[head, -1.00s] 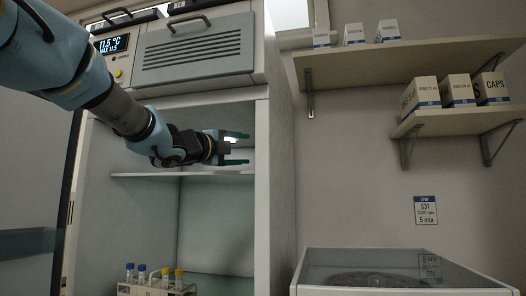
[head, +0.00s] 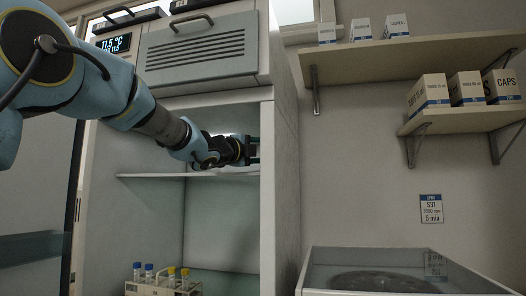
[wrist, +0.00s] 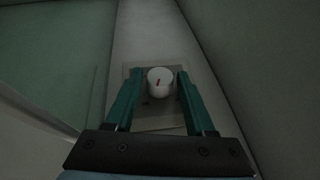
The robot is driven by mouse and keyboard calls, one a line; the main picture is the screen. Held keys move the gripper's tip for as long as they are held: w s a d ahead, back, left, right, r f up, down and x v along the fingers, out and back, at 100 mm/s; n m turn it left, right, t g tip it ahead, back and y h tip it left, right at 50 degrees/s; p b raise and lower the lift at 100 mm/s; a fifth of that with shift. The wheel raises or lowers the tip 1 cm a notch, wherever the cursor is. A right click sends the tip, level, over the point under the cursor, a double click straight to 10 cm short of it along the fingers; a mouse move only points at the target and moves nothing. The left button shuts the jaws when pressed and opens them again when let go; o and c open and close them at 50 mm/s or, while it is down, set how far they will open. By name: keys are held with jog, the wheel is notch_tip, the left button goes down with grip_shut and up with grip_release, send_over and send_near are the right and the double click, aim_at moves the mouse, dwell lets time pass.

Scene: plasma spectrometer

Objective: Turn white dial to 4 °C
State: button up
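The white dial (wrist: 159,80) with a red pointer mark sits on a greyish plate (wrist: 158,122) on the fridge's inner wall in the wrist view. The red mark points up, slightly to the right. My gripper (wrist: 157,86) is open, with its teal fingers on either side of the dial; I cannot tell whether they touch it. In the head view my gripper (head: 252,150) is inside the fridge, close to the right inner wall, and the dial is hidden. The display (head: 115,44) at the upper left reads 11.5 °C; its lower line is partly covered by my arm.
A shelf (head: 150,176) lies just below my gripper. A rack of capped tubes (head: 162,289) stands lower in the fridge. The open glass door (head: 40,190) is at left. Wall shelves with boxes (head: 466,88) and a lidded machine (head: 400,282) are at right.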

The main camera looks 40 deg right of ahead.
grip_shut()
jog(key=p, duration=0.3)
jog(key=shift+r+y, duration=0.3)
jog(key=shift+r, duration=0.1)
jog(key=p, duration=0.3)
jog(key=shift+y, duration=0.3)
jog(key=n+y+p, duration=0.1)
jog(key=p, duration=0.5)
jog(key=shift+r, duration=0.15)
jog(key=shift+y+p, duration=0.4)
jog(key=shift+p, duration=0.25)
jog(key=shift+f+g+y, duration=0.3)
jog(key=shift+y, duration=0.1)
jog(key=shift+n, duration=0.3)
jog(key=shift+y, duration=0.3)
